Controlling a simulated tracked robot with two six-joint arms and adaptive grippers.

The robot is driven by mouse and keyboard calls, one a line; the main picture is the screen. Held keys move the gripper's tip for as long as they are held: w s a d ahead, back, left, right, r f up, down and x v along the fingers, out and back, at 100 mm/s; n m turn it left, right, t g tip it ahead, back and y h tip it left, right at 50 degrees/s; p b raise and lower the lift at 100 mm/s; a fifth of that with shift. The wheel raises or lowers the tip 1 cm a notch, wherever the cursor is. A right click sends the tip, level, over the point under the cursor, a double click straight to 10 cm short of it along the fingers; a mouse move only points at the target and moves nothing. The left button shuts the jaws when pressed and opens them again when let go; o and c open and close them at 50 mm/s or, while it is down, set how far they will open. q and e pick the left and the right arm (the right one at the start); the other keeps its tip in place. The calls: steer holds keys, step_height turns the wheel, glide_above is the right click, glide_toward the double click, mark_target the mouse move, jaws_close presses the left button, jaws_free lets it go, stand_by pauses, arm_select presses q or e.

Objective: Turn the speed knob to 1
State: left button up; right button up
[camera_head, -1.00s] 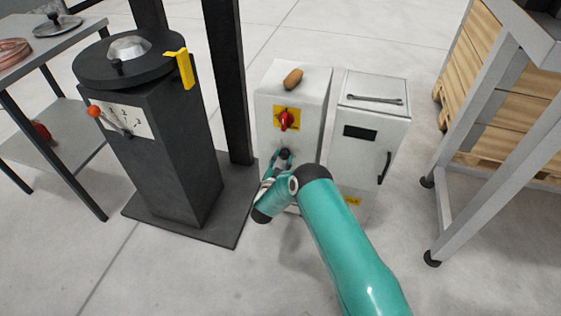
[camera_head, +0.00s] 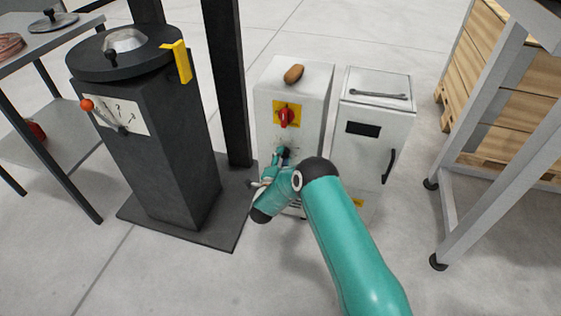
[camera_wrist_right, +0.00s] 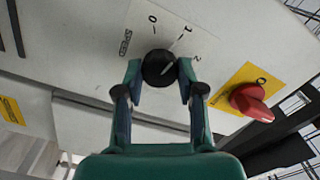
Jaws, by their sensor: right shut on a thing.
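The black speed knob (camera_wrist_right: 158,68) is on the front of the white control box (camera_head: 268,98). In the right wrist view its white line points up and right, roughly toward the 1 mark; I cannot tell if it is exactly on it. The printed marks 0, 1 and 2 and the word SPEED surround it. My right gripper (camera_wrist_right: 159,75) is shut on the knob, one finger on each side. In the head view my right gripper (camera_head: 283,156) covers most of the knob. My left gripper is not in view.
A red switch (camera_head: 287,118) on a yellow plate sits just above the knob. A brown object (camera_head: 293,74) lies on the box top. A white cabinet (camera_head: 372,130) stands to the right, a dark machine pedestal (camera_head: 165,165) to the left.

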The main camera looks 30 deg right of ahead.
steer(key=shift+s+d+m, duration=0.1)
steer(key=shift+d+m, duration=0.2)
steer(key=o, duration=1.1)
steer(key=shift+o, duration=0.2)
steer(key=shift+a, duration=0.15)
steer(key=shift+a, duration=0.1)
steer(key=shift+s+a, duration=0.1)
steer(key=shift+a, duration=0.05)
steer(key=v, duration=1.1)
steer(key=shift+a, duration=0.2)
steer(key=shift+s+f, duration=0.1)
steer(key=shift+s, duration=0.05)
